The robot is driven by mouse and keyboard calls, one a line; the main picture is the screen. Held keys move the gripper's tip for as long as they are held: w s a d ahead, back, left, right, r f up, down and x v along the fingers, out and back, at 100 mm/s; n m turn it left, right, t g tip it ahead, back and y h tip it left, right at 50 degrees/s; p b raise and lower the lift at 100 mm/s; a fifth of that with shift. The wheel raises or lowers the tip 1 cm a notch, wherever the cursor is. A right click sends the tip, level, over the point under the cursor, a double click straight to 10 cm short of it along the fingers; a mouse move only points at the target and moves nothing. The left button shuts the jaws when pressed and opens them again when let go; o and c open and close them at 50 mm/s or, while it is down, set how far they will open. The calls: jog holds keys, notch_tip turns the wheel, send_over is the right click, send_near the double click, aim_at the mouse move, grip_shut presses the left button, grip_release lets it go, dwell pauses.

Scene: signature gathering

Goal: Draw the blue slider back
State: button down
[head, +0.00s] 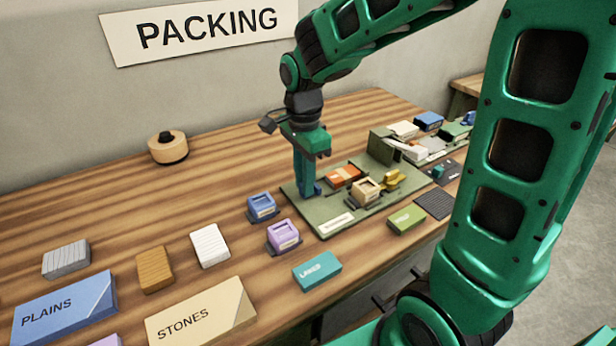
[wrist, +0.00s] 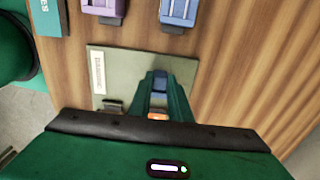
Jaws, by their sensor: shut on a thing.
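My gripper (head: 309,188) points down at the left part of the green board (head: 290,194). It is shut on the blue slider (head: 317,187), which shows only as a small blue patch at the fingertips. In the wrist view the blue slider (wrist: 160,84) sits between the fingers of my gripper (wrist: 160,80), near the board's edge. The fingers hide most of the slider. An orange piece (head: 343,176) lies on the board to the right of the gripper; a bit of orange (wrist: 158,115) also shows between the fingers in the wrist view.
A tan block (head: 366,191) and a yellow piece (head: 394,180) stand on the board. Blue (head: 261,207) and purple (head: 283,236) holders stand left of it. Teal (head: 317,271) and green (head: 406,219) blocks lie in front. The table behind the board is mostly clear.

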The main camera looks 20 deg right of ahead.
jog(key=c, duration=1.6)
grip_release()
jog(key=shift+w+a, duration=0.1)
jog(key=shift+a, duration=0.2)
jog(key=shift+c, duration=0.2)
jog(key=shift+d, duration=0.1)
notch_tip(320, 180, up, 11)
jog(key=shift+f, duration=0.1)
jog(key=s+d+f+n, duration=0.4)
jog(key=s+d+n, duration=0.1)
jog(key=s+d, duration=0.4)
jog(key=s+d+f+n, duration=0.3)
jog(key=s+d+n, duration=0.2)
jog(key=s+d, duration=0.4)
jog(key=s, duration=0.4)
jog(key=shift+s+f, duration=0.2)
jog(key=shift+f, duration=0.15)
